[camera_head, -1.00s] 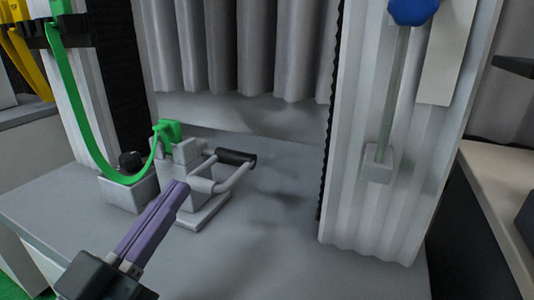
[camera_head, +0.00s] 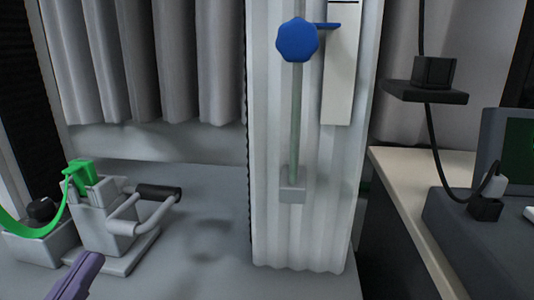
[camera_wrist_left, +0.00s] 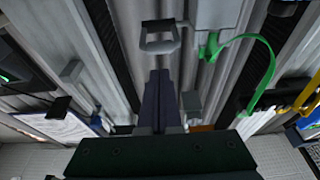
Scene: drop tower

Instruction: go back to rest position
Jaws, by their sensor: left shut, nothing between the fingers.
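My left gripper (camera_head: 78,277) shows at the bottom left of the head view, with long purple fingers. The fingers are together with nothing between them. They also show in the left wrist view (camera_wrist_left: 160,90), pointing up the picture. The gripper is in front of a grey clamp-like fixture (camera_head: 102,215) with a dark-gripped handle (camera_head: 158,192), and apart from the handle. The fixture also shows in the left wrist view (camera_wrist_left: 215,15). My right gripper is not in view.
A green cable (camera_head: 45,230) loops left from the fixture. A white ribbed column (camera_head: 310,215) carries a blue knob (camera_head: 297,40) on a rod. A light side table (camera_head: 405,195) and a dark device (camera_head: 480,235) stand right. The grey tabletop (camera_head: 210,265) has free room.

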